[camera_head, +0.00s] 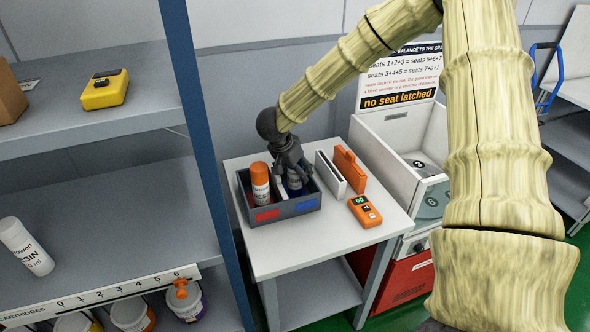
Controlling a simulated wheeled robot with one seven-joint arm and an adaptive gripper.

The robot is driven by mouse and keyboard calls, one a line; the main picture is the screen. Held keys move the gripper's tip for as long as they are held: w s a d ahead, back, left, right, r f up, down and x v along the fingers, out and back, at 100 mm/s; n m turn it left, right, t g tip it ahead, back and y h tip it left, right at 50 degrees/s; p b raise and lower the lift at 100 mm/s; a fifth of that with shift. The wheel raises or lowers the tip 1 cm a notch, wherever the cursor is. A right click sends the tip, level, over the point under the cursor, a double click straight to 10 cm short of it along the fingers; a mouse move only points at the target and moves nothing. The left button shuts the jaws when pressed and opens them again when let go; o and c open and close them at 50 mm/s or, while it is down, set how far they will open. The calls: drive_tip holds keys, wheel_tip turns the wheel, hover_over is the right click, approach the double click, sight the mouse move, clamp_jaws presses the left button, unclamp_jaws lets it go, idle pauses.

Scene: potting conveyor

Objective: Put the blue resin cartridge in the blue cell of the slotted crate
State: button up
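The slotted crate (246,190) is a dark grey box on a white table, with a red label on its left front and a blue label on its right front. A white cartridge with an orange cap (260,184) stands in the left, red-labelled cell. A white and blue cartridge (294,181) stands in the right, blue-labelled cell, mostly hidden by my gripper and the crate wall. My gripper (293,170) points down over that cell, with its dark fingers around the cartridge's upper part. I cannot tell whether they press on it.
A white panel (328,172), an orange case (350,169) and an orange meter (365,210) are right of the crate on the table (300,236). A blue shelf post (203,130) stands to the left. A white cartridge (25,246) leans or lies on the left shelf.

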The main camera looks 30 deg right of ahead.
drive_tip(key=b+v, duration=0.1)
drive_tip(key=v, duration=1.1)
drive_tip(key=shift+r, duration=0.15)
idle(2.2)
